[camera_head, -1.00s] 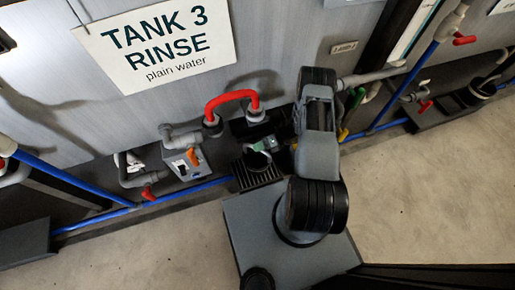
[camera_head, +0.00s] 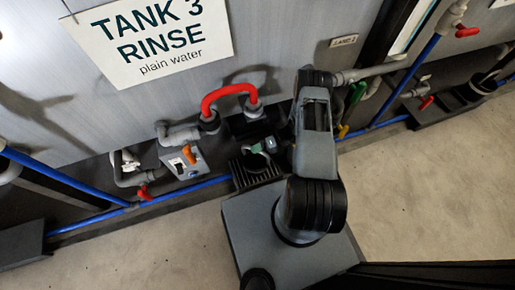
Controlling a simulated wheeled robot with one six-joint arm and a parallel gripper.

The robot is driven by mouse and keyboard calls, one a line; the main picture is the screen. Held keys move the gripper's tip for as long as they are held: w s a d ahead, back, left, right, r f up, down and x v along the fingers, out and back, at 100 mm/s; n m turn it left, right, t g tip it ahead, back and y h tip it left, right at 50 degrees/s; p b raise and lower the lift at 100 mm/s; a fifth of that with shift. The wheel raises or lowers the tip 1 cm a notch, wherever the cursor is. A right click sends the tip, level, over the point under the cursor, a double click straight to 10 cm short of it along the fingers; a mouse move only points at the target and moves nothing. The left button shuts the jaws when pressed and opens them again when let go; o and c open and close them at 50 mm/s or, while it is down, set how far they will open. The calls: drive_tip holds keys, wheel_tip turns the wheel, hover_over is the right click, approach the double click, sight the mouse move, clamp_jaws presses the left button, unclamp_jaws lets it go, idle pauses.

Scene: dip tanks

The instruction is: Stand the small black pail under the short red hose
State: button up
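The short red hose (camera_head: 229,94) is an arch between two dark fittings on the grey tank wall, below the TANK 3 RINSE sign. My gripper (camera_head: 262,149) is low against the wall, just right of and below the hose, and partly hidden by my arm. A dark rounded shape (camera_head: 256,163) sits at my gripper, over a black ribbed grate; it may be the small black pail, but it is too dark and small to be sure. I cannot tell whether my gripper holds it or whether the fingers are shut.
A grey valve box with an orange handle (camera_head: 189,154) stands left of the grate. A blue pipe (camera_head: 190,190) runs low along the wall. A red-handled tap (camera_head: 426,102) and a dark container (camera_head: 483,86) are at the right. The floor (camera_head: 440,190) at right is clear.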

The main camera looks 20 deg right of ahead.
drive_tip(key=shift+r, duration=0.15)
drive_tip(key=p+v, duration=0.3)
drive_tip(key=v, duration=0.9)
idle(0.4)
